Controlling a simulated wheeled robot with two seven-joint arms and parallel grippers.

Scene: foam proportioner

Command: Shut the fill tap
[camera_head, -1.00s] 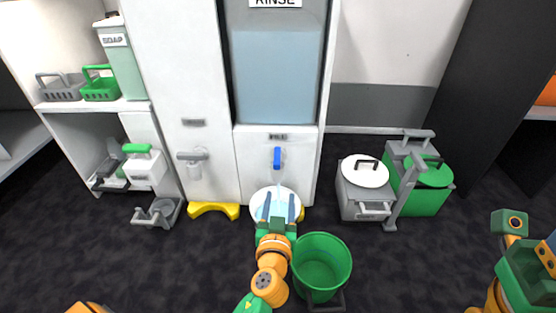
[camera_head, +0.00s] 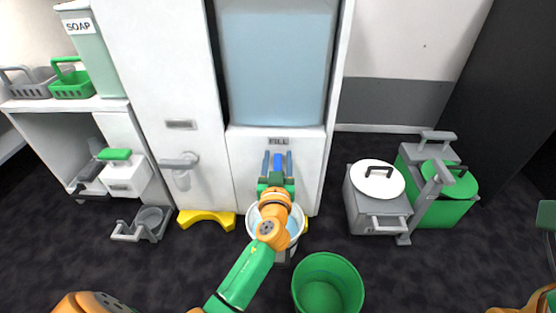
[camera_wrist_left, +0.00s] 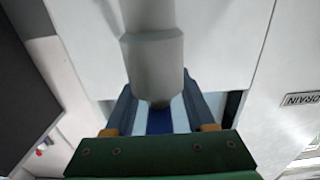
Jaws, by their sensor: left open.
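The fill tap's blue lever (camera_head: 278,160) shows under the FILL label on the white cabinet front. My left gripper (camera_head: 278,158) is open, with one finger on each side of the lever. Whether the fingers touch it, I cannot tell. In the left wrist view, the tap's grey body (camera_wrist_left: 150,50) comes down between the open fingers (camera_wrist_left: 160,110), with a blue part showing low between them. My gripper hides the tap's outlet, so I cannot see whether water runs.
A white bucket (camera_head: 252,222) holding water stands below the tap, partly behind my left arm. A green bucket (camera_head: 328,285) stands nearer. A grey tap (camera_head: 180,162) is to the left, above a yellow stand (camera_head: 207,217). Grey and green lidded containers (camera_head: 375,200) stand right.

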